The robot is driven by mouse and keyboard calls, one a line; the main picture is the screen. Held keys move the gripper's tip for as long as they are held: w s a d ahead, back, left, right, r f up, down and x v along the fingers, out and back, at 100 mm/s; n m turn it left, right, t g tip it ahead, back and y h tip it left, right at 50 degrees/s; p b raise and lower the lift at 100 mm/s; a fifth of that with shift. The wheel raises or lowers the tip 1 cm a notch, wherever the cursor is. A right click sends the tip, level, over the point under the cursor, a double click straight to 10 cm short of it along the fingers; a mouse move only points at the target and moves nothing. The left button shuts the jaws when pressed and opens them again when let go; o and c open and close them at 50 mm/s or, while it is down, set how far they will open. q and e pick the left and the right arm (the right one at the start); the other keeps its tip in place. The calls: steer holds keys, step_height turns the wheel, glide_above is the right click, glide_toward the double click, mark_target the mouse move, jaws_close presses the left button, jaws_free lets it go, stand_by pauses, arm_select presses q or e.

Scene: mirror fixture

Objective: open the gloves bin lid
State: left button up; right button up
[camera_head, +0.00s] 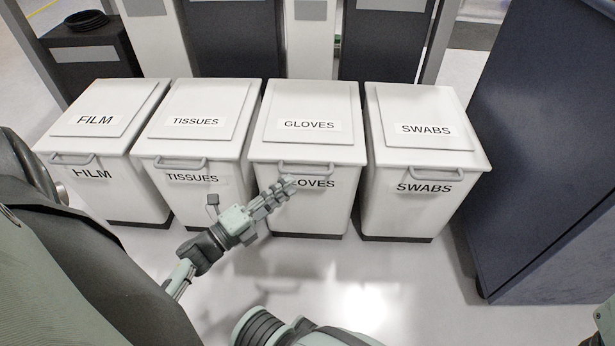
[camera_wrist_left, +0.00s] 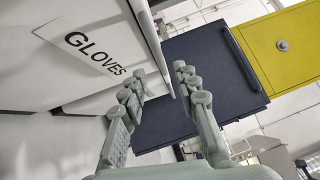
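The gloves bin (camera_head: 302,215) is a white bin in the row, third from the left. Its lid (camera_head: 312,102) lies closed and has a "GLOVES" label on top. A grey bar handle (camera_head: 305,167) runs along the lid's front edge. My left gripper (camera_head: 282,187) is in front of the bin, just below the handle, and covers part of the front label. In the left wrist view my left gripper (camera_wrist_left: 160,85) has its fingers apart. The white bin's edge reaches between or just behind them; whether they touch it I cannot tell. My right gripper is not identifiable.
White bins labelled FILM (camera_head: 100,190), TISSUES (camera_head: 180,202) and SWABS (camera_head: 410,212) stand close on both sides. A tall dark blue cabinet (camera_head: 540,160) stands at the right. Cabinets stand behind the bins. The floor (camera_head: 370,285) in front is clear.

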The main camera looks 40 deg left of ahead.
mark_target(306, 173)
arm_select(q)
steer(key=x, duration=0.6)
steer(key=shift+w+d+r, duration=0.1)
steer(key=shift+w+r, duration=0.05)
steer(key=shift+w, duration=0.2)
jaws_close()
